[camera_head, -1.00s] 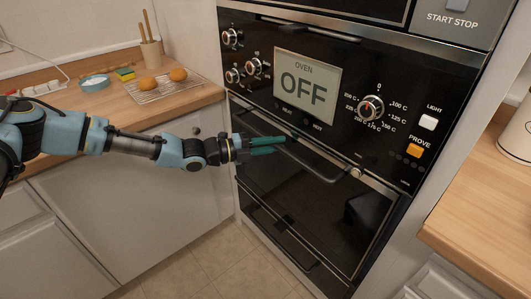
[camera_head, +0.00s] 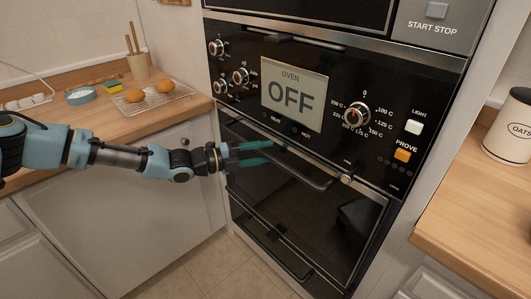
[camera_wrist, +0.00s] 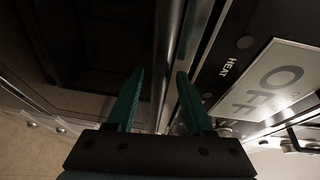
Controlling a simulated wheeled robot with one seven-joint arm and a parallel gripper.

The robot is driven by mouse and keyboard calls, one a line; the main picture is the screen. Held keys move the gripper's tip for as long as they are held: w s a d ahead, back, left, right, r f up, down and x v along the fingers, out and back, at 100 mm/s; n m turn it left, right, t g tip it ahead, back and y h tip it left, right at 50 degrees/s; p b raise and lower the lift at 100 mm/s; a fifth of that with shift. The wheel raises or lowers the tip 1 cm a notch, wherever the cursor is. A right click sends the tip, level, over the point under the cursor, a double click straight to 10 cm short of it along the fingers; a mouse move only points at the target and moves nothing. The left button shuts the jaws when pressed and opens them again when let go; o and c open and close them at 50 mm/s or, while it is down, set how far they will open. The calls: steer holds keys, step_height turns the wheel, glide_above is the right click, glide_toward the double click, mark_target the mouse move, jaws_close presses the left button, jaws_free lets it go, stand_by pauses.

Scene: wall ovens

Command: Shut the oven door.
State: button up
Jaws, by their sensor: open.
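The oven door (camera_head: 290,205) is a dark glass panel below the control panel, with a dark bar handle (camera_head: 308,180) along its top. It stands upright, flush or nearly flush with the oven front; I cannot tell whether a narrow gap remains. My gripper (camera_head: 267,152) is at the left part of the handle, its two green fingers apart, one above the other. In the wrist view, the fingers of my gripper (camera_wrist: 157,95) stand open with a long bar running between and beyond them. Whether they touch the bar is unclear.
The control panel (camera_head: 225,65) with knobs and an OFF display (camera_head: 294,94) is just above the handle. A lower drawer or door (camera_head: 275,250) is beneath. Wooden counters stand left (camera_head: 110,115) and right (camera_head: 480,190), with buns (camera_head: 160,86) on a rack and an oats jar (camera_head: 510,130).

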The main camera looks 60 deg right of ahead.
steer(key=b+v, duration=0.2)
steer(key=v, duration=0.7)
steer(key=shift+w+a+b, duration=0.25)
steer(key=shift+a+b, duration=0.05)
steer(key=shift+a, duration=0.1)
steer(key=w+a+f+m+t+y, duration=0.2)
steer(key=w+a+m+t+y, duration=0.15)
steer(key=w+a+m, duration=0.6)
steer(key=w+a+f+m+t+y, duration=0.15)
steer(key=a+m+y, duration=0.4)
steer(key=a, duration=0.95)
steer(key=w+a+r+m+t+y, duration=0.1)
steer(key=a+r+m, duration=0.3)
steer(key=a, duration=0.5)
steer(key=w+a+r+m+t+y, duration=0.1)
steer(key=w+a+r+m+t, duration=0.1)
steer(key=a, duration=0.8)
steer(key=w+a+r+m+t+y, duration=0.1)
steer(key=a+r+m+t, duration=0.3)
steer(key=a+m, duration=0.4)
steer(key=shift+w+a+r+m+t+y, duration=0.35)
steer(key=shift+w+a+r, duration=0.4)
steer(key=shift+a, duration=0.45)
